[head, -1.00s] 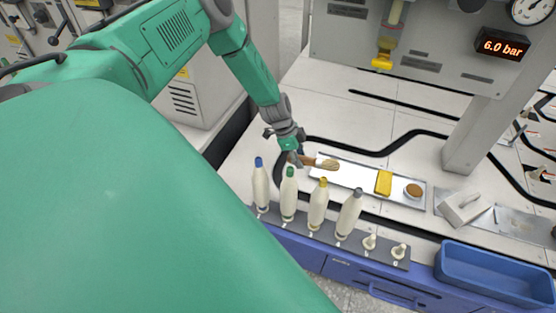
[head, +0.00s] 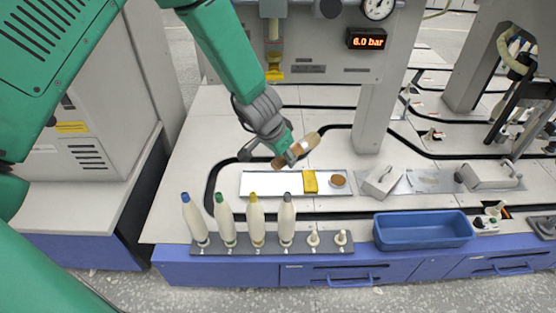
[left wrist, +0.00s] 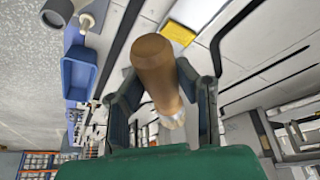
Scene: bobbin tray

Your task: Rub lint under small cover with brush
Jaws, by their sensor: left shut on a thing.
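My left gripper (head: 291,152) is shut on the brush (head: 312,141) and holds it tilted above the long metal tray (head: 270,185). The brush's tan wooden end points up right and a darker end shows down left of the pale band. In the left wrist view the rounded brown end of the brush (left wrist: 156,65) sticks out between the fingers. A small pale cover (head: 382,180) with a handle on top stands right of the tray, apart from the gripper. A larger similar cover (head: 490,175) stands farther right. I see no lint under either cover. My right gripper is not in view.
Several pale bobbins (head: 255,222) stand on a dark rack in front. A blue bin (head: 423,231) sits at front right. A grey post (head: 373,118) rises behind the small cover.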

